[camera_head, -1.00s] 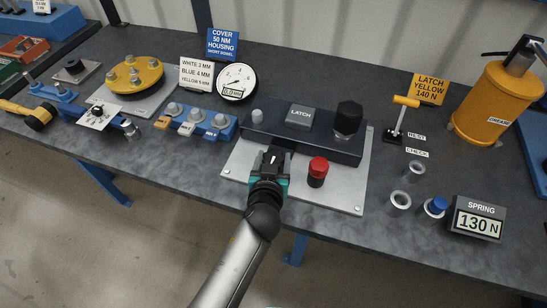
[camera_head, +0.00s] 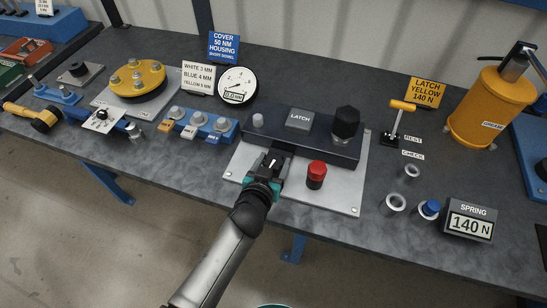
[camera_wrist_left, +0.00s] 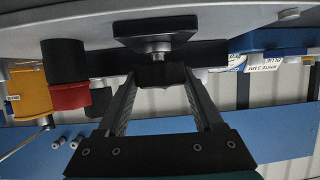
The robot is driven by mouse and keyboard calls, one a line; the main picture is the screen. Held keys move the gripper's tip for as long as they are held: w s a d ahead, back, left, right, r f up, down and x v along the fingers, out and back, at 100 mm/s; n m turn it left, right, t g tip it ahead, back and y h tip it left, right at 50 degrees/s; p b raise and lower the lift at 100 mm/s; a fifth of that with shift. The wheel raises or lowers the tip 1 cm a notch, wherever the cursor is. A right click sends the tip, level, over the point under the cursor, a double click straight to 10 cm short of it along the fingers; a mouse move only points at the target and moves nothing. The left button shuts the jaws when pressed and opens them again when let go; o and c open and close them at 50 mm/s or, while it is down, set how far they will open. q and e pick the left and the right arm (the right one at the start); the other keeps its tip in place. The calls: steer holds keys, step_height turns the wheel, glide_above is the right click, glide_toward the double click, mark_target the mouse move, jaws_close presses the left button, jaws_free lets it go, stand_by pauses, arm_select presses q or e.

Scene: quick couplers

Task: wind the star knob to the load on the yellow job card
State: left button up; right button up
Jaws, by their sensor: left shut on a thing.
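My left gripper (camera_head: 272,160) is shut on the dark star knob (camera_wrist_left: 157,73) at the front of the latch block (camera_head: 310,145). In the head view the fingers mostly hide the knob. In the left wrist view the knob sits between the fingertips, with a short metal shaft behind it. The yellow job card (camera_head: 425,93) reads LATCH YELLOW 140 N. The spring display (camera_head: 470,222) reads 140 N. My right gripper is out of view.
A red knob (camera_head: 316,175) stands on the base plate (camera_head: 335,195) close to the right of my gripper. A black knob (camera_head: 346,123) stands on the block's right end. A yellow-handled lever (camera_head: 396,122), metal rings (camera_head: 393,204) and an orange grease can (camera_head: 482,112) are further right.

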arm_select(q)
steer(key=o, duration=1.4)
steer(key=shift+c, duration=0.2)
steer(key=p+v, duration=0.2)
steer(key=v, duration=1.3)
steer(key=shift+a, duration=0.1)
